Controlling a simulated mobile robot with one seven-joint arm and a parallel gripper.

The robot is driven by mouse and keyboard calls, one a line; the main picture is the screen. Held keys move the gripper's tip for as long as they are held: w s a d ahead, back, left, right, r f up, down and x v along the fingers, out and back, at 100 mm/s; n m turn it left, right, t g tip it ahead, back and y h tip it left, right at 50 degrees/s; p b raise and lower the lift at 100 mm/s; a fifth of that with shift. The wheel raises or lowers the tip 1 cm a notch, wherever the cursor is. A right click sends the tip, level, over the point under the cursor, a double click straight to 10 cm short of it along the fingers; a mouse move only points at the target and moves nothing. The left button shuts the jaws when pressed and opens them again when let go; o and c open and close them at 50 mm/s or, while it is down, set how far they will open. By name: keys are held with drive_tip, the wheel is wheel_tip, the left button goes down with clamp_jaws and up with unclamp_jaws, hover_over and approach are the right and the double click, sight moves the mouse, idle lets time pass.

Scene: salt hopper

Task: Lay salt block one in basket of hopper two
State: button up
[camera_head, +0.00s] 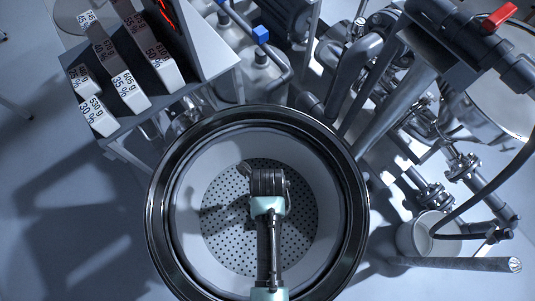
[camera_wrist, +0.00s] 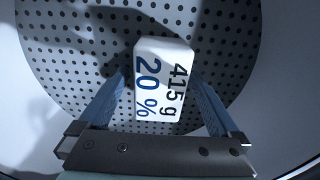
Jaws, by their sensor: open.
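A white salt block (camera_wrist: 163,80) marked "415 g" and "20 %" shows in the wrist view over the perforated floor of the basket. It appears to lie flat there, between the fingers of my gripper (camera_wrist: 160,84). The fingers are apart, with a narrow gap on each side of the block. In the head view my gripper (camera_head: 269,178) is down inside the round hopper basket (camera_head: 222,245) and hides the block. No number on the hopper or the block tells which one it is.
Several other marked white blocks (camera_head: 98,115) stand on a table at the upper left, beside a unit with a red display (camera_head: 168,12). The hopper's dark rim (camera_head: 158,205) surrounds my arm. Pipes and a red-handled valve (camera_head: 500,17) crowd the right.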

wheel_tip(320, 180, up, 12)
drive_tip(key=w+r+n+t, duration=0.7)
drive_tip(key=w+r, duration=0.4)
drive_tip(key=r, duration=0.4)
drive_tip(key=w+r+n+t, duration=0.65)
drive_tip(key=w+r, duration=0.45)
drive_tip(key=r, duration=0.4)
wheel_tip(320, 180, up, 22)
drive_tip(key=s+f+n+t, duration=0.1)
drive_tip(key=s+n+t, duration=0.1)
drive_tip(key=n+t, duration=0.55)
drive_tip(key=s+r+n+t, duration=0.3)
drive_tip(key=s+r+n, duration=0.1)
drive_tip(key=r, duration=0.4)
drive_tip(key=s+r+n+t, duration=0.3)
drive_tip(key=s+r, duration=0.3)
drive_tip(key=r, duration=0.3)
drive_tip(key=shift+s+r+n+p, duration=0.2)
drive_tip(key=shift+n+p, duration=0.2)
drive_tip(key=shift+p, duration=0.05)
drive_tip(key=shift+a, duration=0.1)
